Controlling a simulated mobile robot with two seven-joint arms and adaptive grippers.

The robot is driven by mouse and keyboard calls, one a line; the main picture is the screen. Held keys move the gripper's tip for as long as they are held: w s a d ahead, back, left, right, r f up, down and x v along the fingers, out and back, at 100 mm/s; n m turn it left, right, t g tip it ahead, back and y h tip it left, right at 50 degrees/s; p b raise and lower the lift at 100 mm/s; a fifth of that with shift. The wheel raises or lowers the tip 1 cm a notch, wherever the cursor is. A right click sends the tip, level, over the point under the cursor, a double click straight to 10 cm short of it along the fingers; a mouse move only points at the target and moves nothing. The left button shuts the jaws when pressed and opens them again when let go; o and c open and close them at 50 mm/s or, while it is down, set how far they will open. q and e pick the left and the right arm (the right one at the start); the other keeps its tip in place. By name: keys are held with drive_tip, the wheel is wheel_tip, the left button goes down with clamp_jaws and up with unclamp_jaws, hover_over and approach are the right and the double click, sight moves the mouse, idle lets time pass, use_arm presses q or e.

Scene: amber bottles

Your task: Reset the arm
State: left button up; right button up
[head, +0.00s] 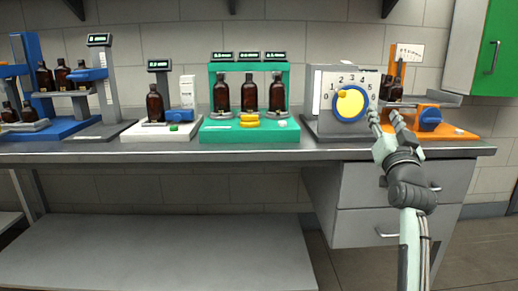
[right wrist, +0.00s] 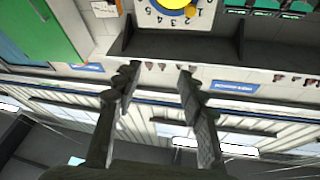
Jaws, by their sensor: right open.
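My right gripper (head: 384,115) is open, raised at the right part of the bench in front of the grey dial station (head: 312,120). Its fingers point up and away, just right of the blue-rimmed dial (head: 366,106) with a yellow centre. In the right wrist view the two fingers of the gripper (right wrist: 158,74) are spread with nothing between them. The dial (right wrist: 175,12) shows at the top of that view, beyond the fingertips. Whether a finger touches the station is unclear. My left gripper is not in view.
On the bench (head: 250,153) stand a green station (head: 208,131) with three amber bottles, a white station (head: 135,133) with one bottle, and blue racks (head: 62,128) at left. An orange station (head: 452,132) is behind my right gripper. A green cabinet (head: 490,75) hangs at upper right.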

drive_tip(key=s+d+r+n+t+h, duration=0.1)
drive_tip(key=s+d+r+n, duration=0.3)
drive_tip(key=d, duration=0.5)
drive_tip(key=s+d+r+n, duration=0.2)
drive_tip(key=d+r+n, duration=0.1)
drive_tip(key=d+r, duration=0.5)
wheel_tip(320, 180, down, 42)
drive_tip(key=s+n+g, duration=0.1)
drive_tip(key=s+g, duration=0.1)
drive_tip(key=g, duration=0.7)
drive_tip(key=s+f+n+g, duration=0.1)
drive_tip(key=s+f+g, duration=0.9)
drive_tip(key=s+f, duration=2.05)
drive_tip(key=s+a+f+m+y, duration=0.1)
drive_tip(key=a+f+y, duration=0.1)
drive_tip(key=a, duration=0.8)
drive_tip(key=s+a+f+m+g+y, duration=0.1)
drive_tip(key=a+f, duration=0.3)
drive_tip(key=a, duration=0.5)
drive_tip(key=shift+s+a+y, duration=0.35)
drive_tip(key=shift+y, duration=0.05)
